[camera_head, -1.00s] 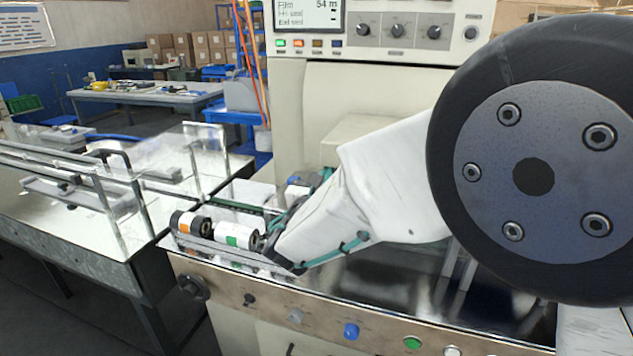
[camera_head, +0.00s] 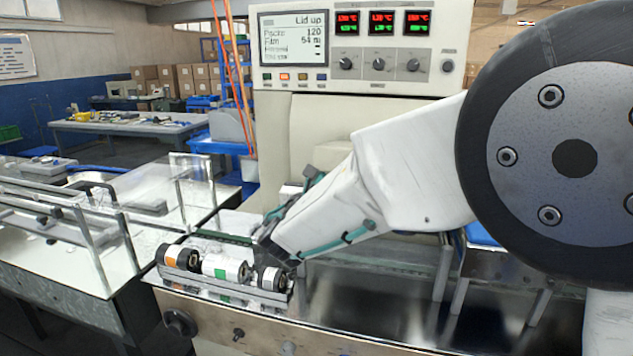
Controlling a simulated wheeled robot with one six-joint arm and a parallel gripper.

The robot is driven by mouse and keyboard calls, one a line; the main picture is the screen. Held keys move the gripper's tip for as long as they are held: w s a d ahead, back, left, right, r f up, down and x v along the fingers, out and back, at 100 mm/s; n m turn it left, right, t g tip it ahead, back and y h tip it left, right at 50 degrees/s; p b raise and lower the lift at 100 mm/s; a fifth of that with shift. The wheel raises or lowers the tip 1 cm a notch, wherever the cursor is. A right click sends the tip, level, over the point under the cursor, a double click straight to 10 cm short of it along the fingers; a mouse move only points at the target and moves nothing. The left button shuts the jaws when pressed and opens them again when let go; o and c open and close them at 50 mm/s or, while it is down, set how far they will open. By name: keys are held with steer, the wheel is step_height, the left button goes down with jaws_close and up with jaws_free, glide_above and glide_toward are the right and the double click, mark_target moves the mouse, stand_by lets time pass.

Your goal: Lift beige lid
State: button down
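The beige machine housing (camera_head: 307,120) stands behind my arm, under the control panel. Its lower front is partly hidden by my forearm, and I cannot tell which part is the lid's edge. The panel screen (camera_head: 293,38) reads "Lid up". My gripper (camera_head: 272,240) is at the end of the white arm, low and left of the housing, just above the right end of a row of rollers. Its fingers are dark and mostly hidden, so its opening is unclear. I see nothing clearly held.
White rollers with orange and green marks (camera_head: 222,267) lie in a metal holder on the machine's front edge. A clear-sided conveyor (camera_head: 60,235) stands left. A steel deck with posts (camera_head: 400,290) lies under my arm. Work tables and boxes are far back.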

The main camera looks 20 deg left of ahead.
steer(key=s+d+f, duration=0.1)
steer(key=s+f, duration=0.3)
steer(key=s, duration=0.6)
steer(key=shift+s+d, duration=0.3)
steer(key=shift+s, duration=0.05)
steer(key=shift+f, duration=0.1)
